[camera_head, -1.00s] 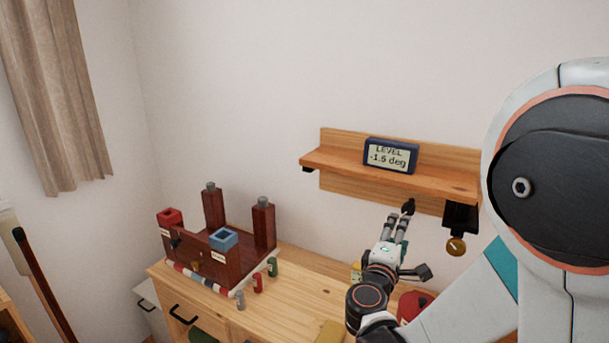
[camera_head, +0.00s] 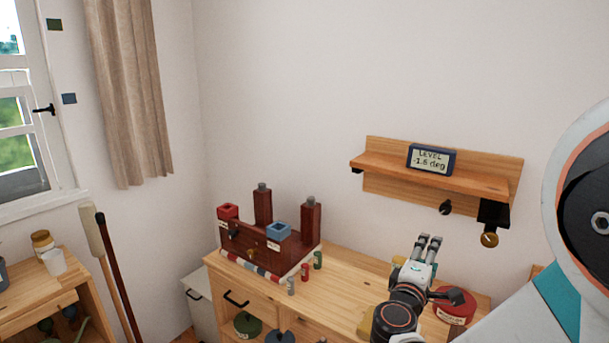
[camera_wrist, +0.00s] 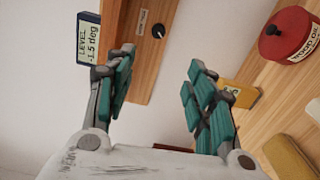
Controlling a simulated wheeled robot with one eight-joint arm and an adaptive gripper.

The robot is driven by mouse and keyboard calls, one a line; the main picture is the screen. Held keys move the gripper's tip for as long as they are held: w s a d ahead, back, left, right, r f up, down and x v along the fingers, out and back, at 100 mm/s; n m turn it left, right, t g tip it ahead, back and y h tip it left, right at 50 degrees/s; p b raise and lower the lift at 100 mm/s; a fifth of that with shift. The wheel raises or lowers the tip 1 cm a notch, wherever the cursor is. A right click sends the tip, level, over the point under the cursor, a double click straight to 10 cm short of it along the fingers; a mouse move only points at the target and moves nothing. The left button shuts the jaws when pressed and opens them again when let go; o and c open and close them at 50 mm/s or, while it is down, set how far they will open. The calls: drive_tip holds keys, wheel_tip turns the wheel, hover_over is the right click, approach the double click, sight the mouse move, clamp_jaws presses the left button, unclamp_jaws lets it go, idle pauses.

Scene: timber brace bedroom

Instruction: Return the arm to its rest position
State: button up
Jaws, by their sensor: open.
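My gripper (camera_head: 429,241) is open and empty in the head view, with its fingers pointing up in front of the wall. It is above the wooden dresser top (camera_head: 345,290) and below the wall shelf (camera_head: 400,170). In the wrist view my gripper's two teal-padded fingers (camera_wrist: 162,92) stand wide apart with nothing between them. The level display (camera_head: 431,159) on the shelf reads about -1.5 deg; it also shows in the wrist view (camera_wrist: 89,40). A dark knob (camera_head: 446,208) sits under the shelf, apart from my fingers.
A red tin (camera_head: 455,306) stands on the dresser close to my wrist. A dark red post stand (camera_head: 262,245) with red and blue sockets is at the dresser's left, with several small cylinders beside it. Left are a window, a curtain (camera_head: 128,95) and a low cabinet (camera_head: 35,305).

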drive_tip(key=s+f+m+g+y, duration=0.2)
drive_tip(key=s+m+g+y, duration=0.35)
drive_tip(key=s, duration=0.75)
drive_tip(key=s+a+f+m+g+y, duration=0.1)
drive_tip(key=s+a+m+y, duration=0.3)
drive_tip(key=s, duration=0.7)
drive_tip(key=a+m+g, duration=0.1)
drive_tip(key=a+m, duration=0.1)
drive_tip(key=a, duration=0.2)
drive_tip(key=shift+s, duration=0.35)
